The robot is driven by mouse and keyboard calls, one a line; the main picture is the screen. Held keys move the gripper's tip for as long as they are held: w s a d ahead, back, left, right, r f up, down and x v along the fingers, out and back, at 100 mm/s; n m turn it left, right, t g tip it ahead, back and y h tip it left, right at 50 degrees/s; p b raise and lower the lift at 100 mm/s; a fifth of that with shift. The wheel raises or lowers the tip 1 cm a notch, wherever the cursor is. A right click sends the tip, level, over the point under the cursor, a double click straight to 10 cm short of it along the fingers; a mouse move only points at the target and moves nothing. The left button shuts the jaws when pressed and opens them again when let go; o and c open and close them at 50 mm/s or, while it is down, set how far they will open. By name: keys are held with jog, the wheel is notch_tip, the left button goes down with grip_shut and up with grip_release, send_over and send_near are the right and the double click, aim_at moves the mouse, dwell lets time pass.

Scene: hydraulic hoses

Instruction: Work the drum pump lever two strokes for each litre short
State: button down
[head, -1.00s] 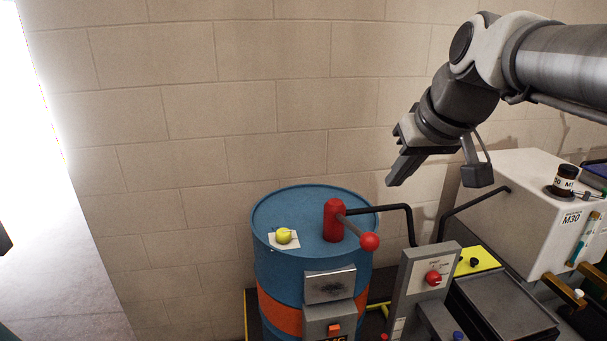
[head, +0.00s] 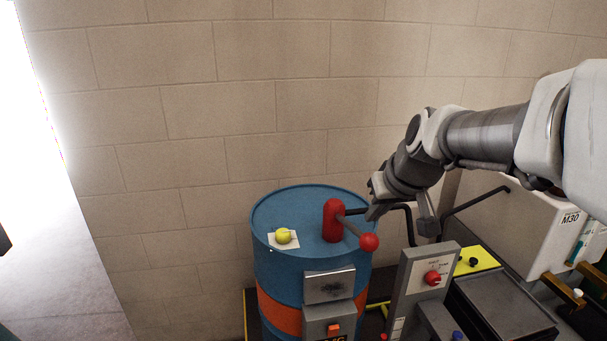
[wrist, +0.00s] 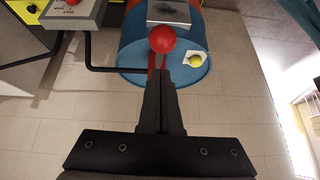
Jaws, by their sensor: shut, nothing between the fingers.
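The drum pump is a red post (head: 333,220) on top of a blue drum (head: 285,203) with an orange band. Its lever ends in a red ball knob (head: 369,242) that points right and toward the front. My gripper (head: 372,215) is shut and empty, above and behind the knob in the head view. In the wrist view the shut fingers (wrist: 162,74) point toward the red knob (wrist: 162,39), which shows just beyond their tips. I cannot tell whether they touch it. The knob and fingers hide most of the pump post in the wrist view.
A yellow-green ball (head: 283,236) sits on a white card on the drum lid. A grey panel with a red knob (head: 432,278) stands right of the drum. A black pipe (head: 408,224) runs behind it. A white M30 tank (head: 545,225) is at right.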

jog(key=shift+s+f, duration=0.15)
jog(key=shift+f, duration=0.35)
jog(key=shift+s+f, duration=0.15)
jog(key=shift+f, duration=0.35)
jog(key=shift+f+b, duration=0.15)
jog(key=shift+b, duration=0.15)
